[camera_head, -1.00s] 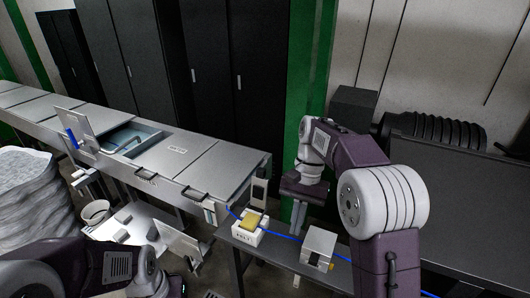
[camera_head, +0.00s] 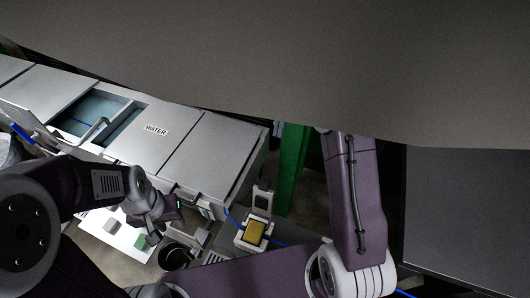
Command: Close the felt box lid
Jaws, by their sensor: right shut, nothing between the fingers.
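The felt box (camera_head: 240,243) is a small white box with a yellow felt pad (camera_head: 255,231), right of the long metal counter. Its interior shows, and a white-framed lid (camera_head: 262,199) stands upright at its back, so the box is open. My right arm bends low across the front; its gripper (camera_head: 203,238) appears shut and empty, left of the box and apart from it. My left gripper (camera_head: 162,222) is further left, over the counter's front side; its fingers are too small and dark to read.
The metal counter (camera_head: 157,130) has a raised panel and an open basin (camera_head: 85,113) at left. A blue cable (camera_head: 233,214) runs past the felt box. A white board (camera_head: 95,236) with small blocks lies at lower left. A large grey surface (camera_head: 300,70), unidentified, covers the top.

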